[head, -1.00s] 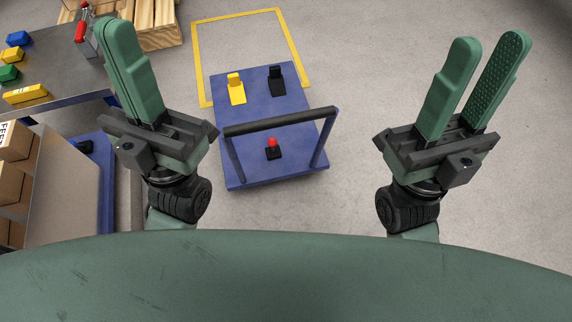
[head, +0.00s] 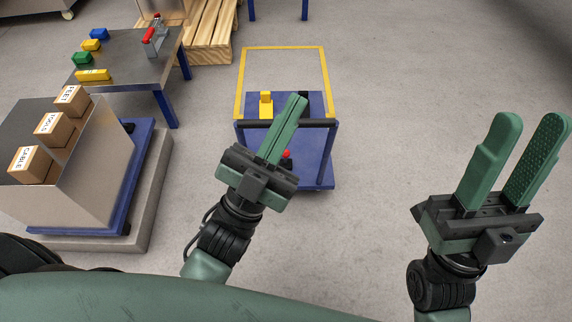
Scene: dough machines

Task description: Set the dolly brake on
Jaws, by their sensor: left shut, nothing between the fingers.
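The blue dolly (head: 312,174) stands on the floor at the middle of the head view, with a black push bar (head: 325,122) across its near side. A red knob (head: 286,153) shows low on the dolly, partly hidden behind my left gripper. My right gripper (head: 533,120) is open and empty, well to the right of the dolly.
At left stand a steel-topped cart with labelled boxes (head: 52,128) and a table (head: 130,56) with coloured blocks and a red-handled clamp (head: 155,35). A wooden pallet (head: 212,35) is behind. Floor at right is clear.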

